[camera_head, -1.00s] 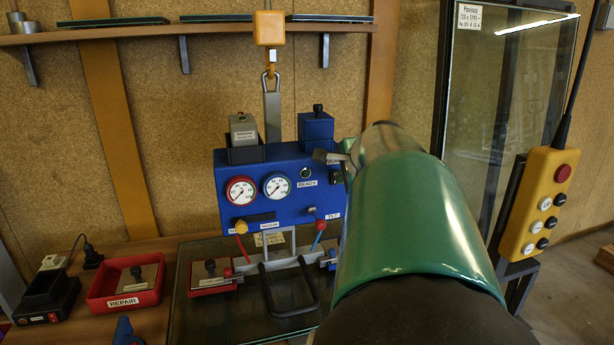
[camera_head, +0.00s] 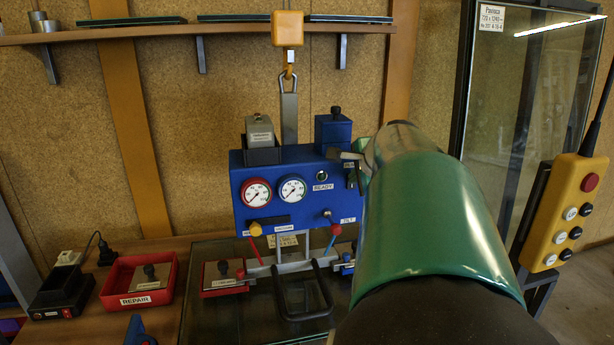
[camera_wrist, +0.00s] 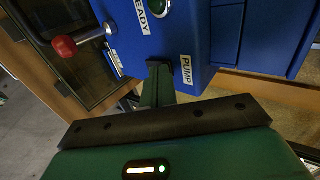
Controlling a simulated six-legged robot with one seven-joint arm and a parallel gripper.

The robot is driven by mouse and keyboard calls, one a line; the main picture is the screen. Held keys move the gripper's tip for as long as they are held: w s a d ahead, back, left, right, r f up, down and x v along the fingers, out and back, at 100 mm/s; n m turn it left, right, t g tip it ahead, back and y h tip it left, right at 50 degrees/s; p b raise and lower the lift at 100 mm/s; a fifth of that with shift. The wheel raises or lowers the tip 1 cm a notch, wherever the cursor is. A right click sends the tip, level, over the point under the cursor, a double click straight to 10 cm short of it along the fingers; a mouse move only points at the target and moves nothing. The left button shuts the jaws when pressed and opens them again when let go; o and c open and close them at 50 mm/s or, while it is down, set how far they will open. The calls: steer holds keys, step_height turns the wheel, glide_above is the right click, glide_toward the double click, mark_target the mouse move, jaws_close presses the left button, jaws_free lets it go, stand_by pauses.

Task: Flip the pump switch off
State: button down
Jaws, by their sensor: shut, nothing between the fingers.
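The blue pump unit (camera_head: 250,205) hangs upright at centre in the head view, with two gauges, a READY lamp and a TILT lever on its front. The pump switch itself is not clearly seen; my fingers cover that spot, and I cannot tell contact. In the head view my green arm hides the unit's right end.
A hoist with a yellow block (camera_head: 287,28) holds the unit from above. A red REPAIR tray (camera_head: 112,290) and a black socket box (camera_head: 62,293) are on the bench at left. A yellow pendant (camera_head: 561,212) and a glass pane (camera_head: 490,105) stand at right.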

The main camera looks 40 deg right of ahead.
steer(key=shift+r, duration=0.8)
